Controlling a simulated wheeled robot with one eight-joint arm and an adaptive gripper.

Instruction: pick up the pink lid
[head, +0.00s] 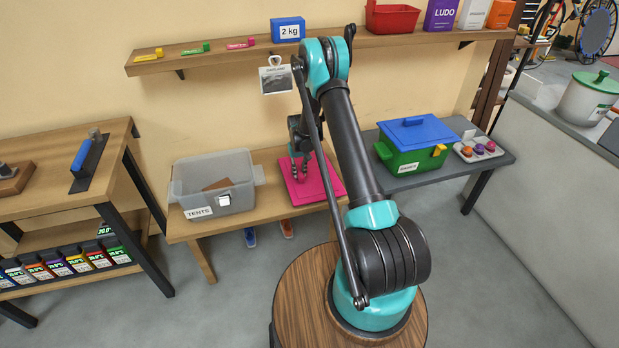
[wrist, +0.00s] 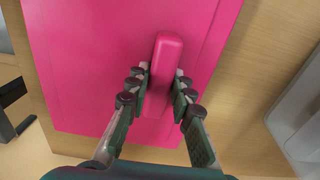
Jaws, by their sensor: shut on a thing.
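The pink lid (head: 325,188) is a flat rectangle on the wooden bench, right of the grey TENTS box. In the wrist view the pink lid (wrist: 90,60) fills the upper left and middle, with a raised pink bar handle (wrist: 166,70) along its middle. My gripper (head: 300,172) is down at the lid in the head view. In the wrist view my gripper (wrist: 160,88) has its two fingers on either side of the near end of the handle, shut on it. I cannot tell whether the lid touches the bench.
The grey TENTS box (head: 212,200), open on top, stands left of the lid on the wooden bench (head: 262,215). A green box with a blue lid (head: 420,133) stands on the dark table to the right. A shelf (head: 240,55) runs along the wall above.

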